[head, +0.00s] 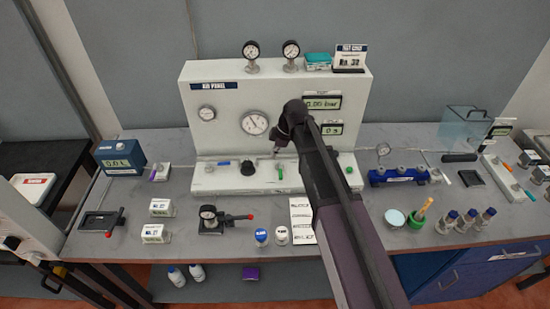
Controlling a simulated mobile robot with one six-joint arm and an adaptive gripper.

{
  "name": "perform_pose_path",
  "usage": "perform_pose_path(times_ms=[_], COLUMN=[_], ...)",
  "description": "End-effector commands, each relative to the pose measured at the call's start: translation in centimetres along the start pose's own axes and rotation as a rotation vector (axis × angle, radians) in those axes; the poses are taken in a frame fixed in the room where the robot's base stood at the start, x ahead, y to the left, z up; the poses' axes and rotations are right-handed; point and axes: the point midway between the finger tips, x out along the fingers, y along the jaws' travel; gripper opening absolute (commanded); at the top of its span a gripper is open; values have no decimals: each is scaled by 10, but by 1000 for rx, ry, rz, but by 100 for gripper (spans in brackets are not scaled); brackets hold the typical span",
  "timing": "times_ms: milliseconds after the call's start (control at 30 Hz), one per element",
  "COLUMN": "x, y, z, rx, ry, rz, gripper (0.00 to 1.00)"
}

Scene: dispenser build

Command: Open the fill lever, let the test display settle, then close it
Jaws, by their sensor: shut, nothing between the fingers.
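The white air panel (230,100) stands at the back of the bench. Its upper test display (322,102) reads about 0.00 bar, and the smaller display (332,129) below appears to read 0 s. On the panel's front ledge are a blue lever (223,163) lying sideways, a black knob (248,168) and a green lever (279,171) pointing toward me. The labels are too small to tell which is the fill lever. My gripper (277,148) is shut and empty in front of the panel, above the green lever. My arm partly hides it and the ledge's right part.
A round gauge (255,123) is left of my gripper. A blue manifold (398,176) and a green cup (417,219) are at right.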

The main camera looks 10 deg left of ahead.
Motion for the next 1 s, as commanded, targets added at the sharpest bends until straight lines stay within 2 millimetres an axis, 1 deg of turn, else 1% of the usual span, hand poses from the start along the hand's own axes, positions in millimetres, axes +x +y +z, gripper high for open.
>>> perform_pose_path(times_ms=[33,1000], x=[5,83], y=[0,0], z=[1,1], rx=[0,0], ry=[0,0], rz=[0,0], gripper=[0,0])
